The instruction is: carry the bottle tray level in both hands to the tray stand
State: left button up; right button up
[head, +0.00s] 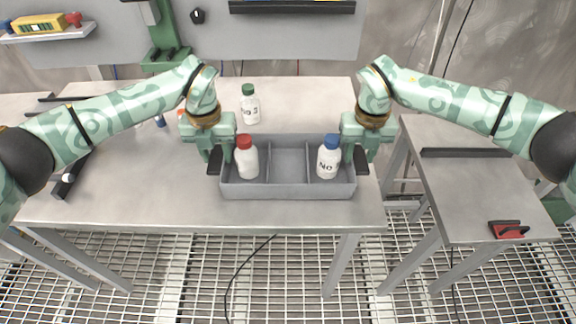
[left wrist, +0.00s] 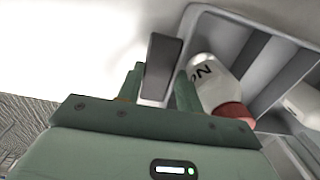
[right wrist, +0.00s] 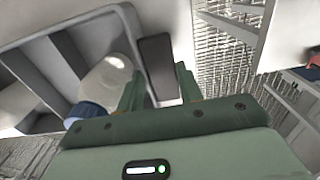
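The grey bottle tray (head: 287,192) sits near the front edge of the workbench, apparently level. A white bottle with a red cap (head: 246,160) stands in its left compartment, and a white bottle with a blue cap (head: 328,161) in its right one. The middle compartment is empty. My left gripper (head: 214,160) is at the tray's left end, and the left wrist view shows a dark handle (left wrist: 161,68) between its fingers. My right gripper (head: 361,160) is at the right end, with a dark handle (right wrist: 158,68) between its fingers. Firm contact is unclear on both sides.
A green-capped bottle (head: 250,105) stands on the workbench (head: 130,190) behind the tray. A lower side table (head: 475,190) at the right holds a dark bar (head: 465,153) and a red-and-black item (head: 509,229). A gap separates the tables; the floor is grating.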

pick_arm(q)
jog(key=shift+c, duration=1.1)
pick_arm(e)
jog(key=shift+c, duration=1.1)
pick_arm(q)
jog(key=shift+r, duration=0.1)
pick_arm(e)
jog(key=shift+r, duration=0.1)
